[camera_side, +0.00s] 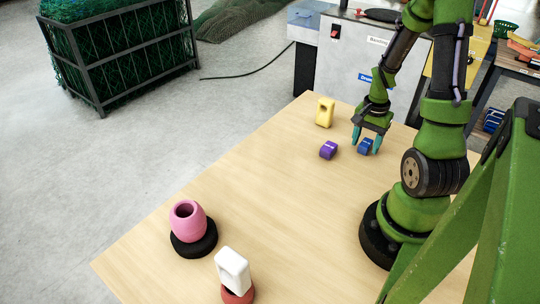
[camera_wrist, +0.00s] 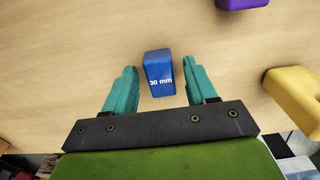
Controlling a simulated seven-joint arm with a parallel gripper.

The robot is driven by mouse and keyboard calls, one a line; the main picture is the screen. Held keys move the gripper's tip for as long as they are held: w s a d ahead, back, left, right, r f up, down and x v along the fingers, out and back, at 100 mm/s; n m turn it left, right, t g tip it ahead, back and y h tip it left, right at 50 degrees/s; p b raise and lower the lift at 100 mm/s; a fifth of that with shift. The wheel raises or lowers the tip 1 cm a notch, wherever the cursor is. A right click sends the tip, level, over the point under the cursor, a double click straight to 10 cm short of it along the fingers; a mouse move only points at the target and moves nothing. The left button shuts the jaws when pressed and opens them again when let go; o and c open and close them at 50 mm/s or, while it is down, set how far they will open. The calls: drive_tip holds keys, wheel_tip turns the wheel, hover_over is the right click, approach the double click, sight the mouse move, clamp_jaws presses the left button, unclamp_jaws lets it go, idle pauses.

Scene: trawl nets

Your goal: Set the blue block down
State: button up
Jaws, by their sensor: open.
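The blue block (camera_side: 365,146) rests on the light wooden table (camera_side: 290,180) in the side view. It is marked "30 mm" in the wrist view, where the blue block (camera_wrist: 159,73) sits between the two teal fingers. My gripper (camera_side: 366,143) is open, with its fingers pointing down around the block. In the wrist view my gripper (camera_wrist: 160,80) shows a gap on both sides of the block, so the fingers do not touch it.
A purple block (camera_side: 328,150) lies just left of the blue one. A yellow block (camera_side: 325,112) stands behind it. Nearer the front are a pink vase-like piece (camera_side: 188,222) on a black round base and a white block (camera_side: 232,270) on a red base. The table's middle is clear.

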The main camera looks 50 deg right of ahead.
sight(366, 143)
wheel_tip(366, 143, up, 12)
drive_tip(key=w+a+r+n+t, duration=0.3)
drive_tip(key=w+a+r+n, duration=0.25)
drive_tip(key=a, duration=0.45)
drive_tip(key=a+r+n+t+y, duration=0.1)
drive_tip(key=a+r+n+t, duration=0.1)
drive_tip(key=a, duration=0.6)
drive_tip(key=a+r+n+t+y, duration=0.1)
drive_tip(key=a+r+n, duration=0.3)
drive_tip(key=a, duration=0.5)
drive_tip(key=shift+n+t, duration=0.6)
drive_tip(key=shift+n, duration=0.65)
